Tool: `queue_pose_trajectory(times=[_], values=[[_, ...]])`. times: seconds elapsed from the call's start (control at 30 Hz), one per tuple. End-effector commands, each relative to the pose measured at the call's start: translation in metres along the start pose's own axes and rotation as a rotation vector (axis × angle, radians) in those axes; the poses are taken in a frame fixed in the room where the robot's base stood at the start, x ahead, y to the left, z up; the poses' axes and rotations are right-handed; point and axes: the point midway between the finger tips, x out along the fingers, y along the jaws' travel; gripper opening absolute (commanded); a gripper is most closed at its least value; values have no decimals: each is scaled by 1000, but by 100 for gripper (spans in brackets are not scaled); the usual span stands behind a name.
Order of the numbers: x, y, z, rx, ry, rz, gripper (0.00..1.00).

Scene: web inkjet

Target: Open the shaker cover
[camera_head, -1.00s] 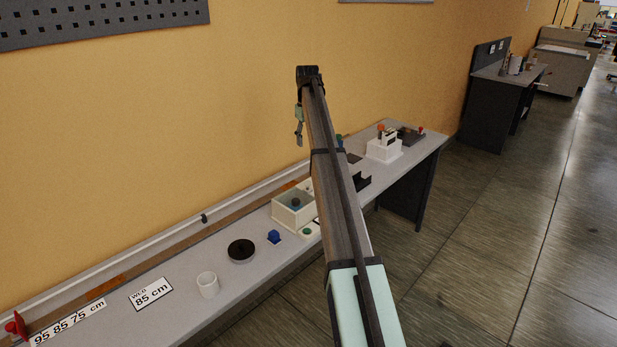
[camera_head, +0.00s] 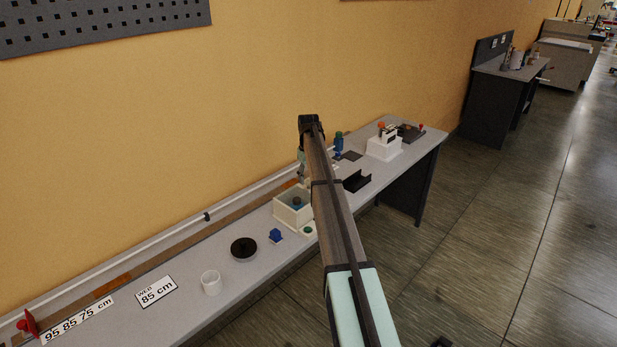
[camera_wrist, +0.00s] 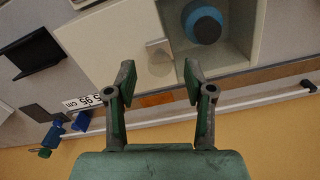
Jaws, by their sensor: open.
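The shaker is a cream box (camera_head: 281,214) on the long bench, partly hidden behind my arm in the head view. In the wrist view, a flat cream panel (camera_wrist: 108,45) carries a small pale square knob (camera_wrist: 159,48). Right of it is a recessed compartment (camera_wrist: 235,52) with a blue round piece with a dark top (camera_wrist: 205,24). I cannot tell whether a clear cover lies over it. My gripper (camera_wrist: 160,80) is open and empty. In that picture its fingertips lie just below the knob, one to each side, apart from it.
A rail (camera_wrist: 230,105) runs along the bench by the wall. A blue block (camera_head: 276,236), a black disc (camera_head: 244,248) and a white cup (camera_head: 211,282) stand nearer on the bench. A black holder (camera_head: 356,181) and a white device (camera_head: 384,148) are farther along.

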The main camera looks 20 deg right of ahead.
Motion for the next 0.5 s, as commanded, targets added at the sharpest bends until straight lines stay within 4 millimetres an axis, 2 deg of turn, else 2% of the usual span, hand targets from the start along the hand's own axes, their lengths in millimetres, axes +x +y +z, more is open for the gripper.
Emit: queue_pose_trajectory(times=[0.17,0.43,0.47,0.5], values=[[10,0,0,0,0,0,53],[11,0,0,0,0,0,53],[11,0,0,0,0,0,46],[11,0,0,0,0,0,32]])
